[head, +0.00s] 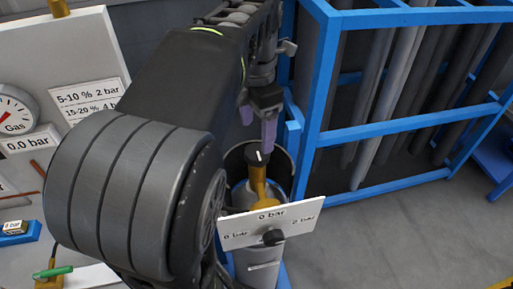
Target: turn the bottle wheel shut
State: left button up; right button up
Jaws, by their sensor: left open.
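The bottle wheel (258,156) is a dark round knob with a white mark on its top. It sits on a brass valve (261,183) at the top of a grey bottle (263,266). My left gripper (258,124) has purple fingers, is open and empty, and hangs just above the wheel in the picture. I cannot tell the exact gap between fingers and wheel. My left arm covers much of the left and middle of the view. My right gripper is not in view.
A white plate (268,219) with several bar labels and a dark knob (273,237) stands in front of the bottle. A blue rack (313,120) of grey tubes is close on the right. A white panel with a gas gauge (14,108) is at left. Grey floor (400,235) is clear at lower right.

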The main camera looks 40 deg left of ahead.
aim_at(257, 151)
pick_arm(q)
notch_tip(257, 151, down, 7)
jog(key=shift+r+p, duration=0.2)
jog(key=shift+p, duration=0.1)
jog(key=c, duration=1.4)
